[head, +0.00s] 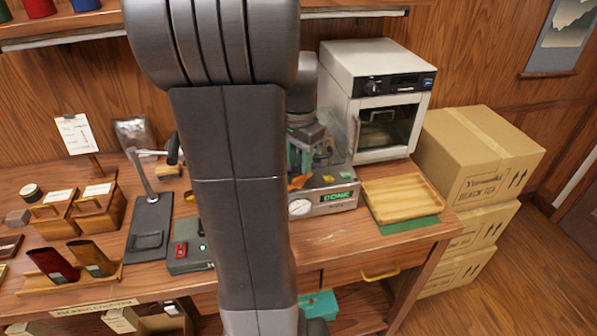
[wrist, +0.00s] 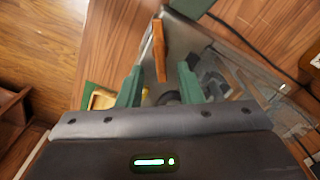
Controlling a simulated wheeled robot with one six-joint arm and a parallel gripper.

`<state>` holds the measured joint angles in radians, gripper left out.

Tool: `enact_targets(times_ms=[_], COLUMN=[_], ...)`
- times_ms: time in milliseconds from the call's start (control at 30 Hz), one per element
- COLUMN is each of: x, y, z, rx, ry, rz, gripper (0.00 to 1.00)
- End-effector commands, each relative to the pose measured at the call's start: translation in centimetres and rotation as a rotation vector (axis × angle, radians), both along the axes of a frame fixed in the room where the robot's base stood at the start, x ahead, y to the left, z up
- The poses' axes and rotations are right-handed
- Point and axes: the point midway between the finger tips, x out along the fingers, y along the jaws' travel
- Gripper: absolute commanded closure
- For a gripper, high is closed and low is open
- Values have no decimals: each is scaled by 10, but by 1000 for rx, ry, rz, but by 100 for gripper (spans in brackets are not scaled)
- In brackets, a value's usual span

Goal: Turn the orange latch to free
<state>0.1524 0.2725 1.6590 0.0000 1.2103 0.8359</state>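The orange latch (wrist: 160,48) is a narrow upright bar in the wrist view, between and just beyond my fingertips. In the head view a small orange piece, likely the latch (head: 299,181), shows beside my arm, above the press base. My gripper (wrist: 160,67) is open, with its two green fingers apart on either side of the latch's near end. Gaps show between fingers and latch, and I cannot tell any contact. The press base (head: 343,197) has a gauge and a lit display reading DONE. My arm hides much of the press in the head view.
A white oven (head: 347,75) stands behind the press. A wooden tray (head: 403,196) lies on a green mat to the right. A control box (head: 188,257) with a red switch is left of my arm. Cartons (head: 480,150) are stacked at right. The front right tabletop is clear.

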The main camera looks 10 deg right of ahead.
Motion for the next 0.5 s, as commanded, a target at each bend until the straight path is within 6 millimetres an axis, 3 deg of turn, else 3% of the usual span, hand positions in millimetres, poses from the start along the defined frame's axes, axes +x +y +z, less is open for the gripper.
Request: enact_targets(times_ms=[200,500], x=[0,0], y=[0,0], z=[-33,-43], rx=[1,0], ry=[3,0], rz=[1,1], gripper=[67,67])
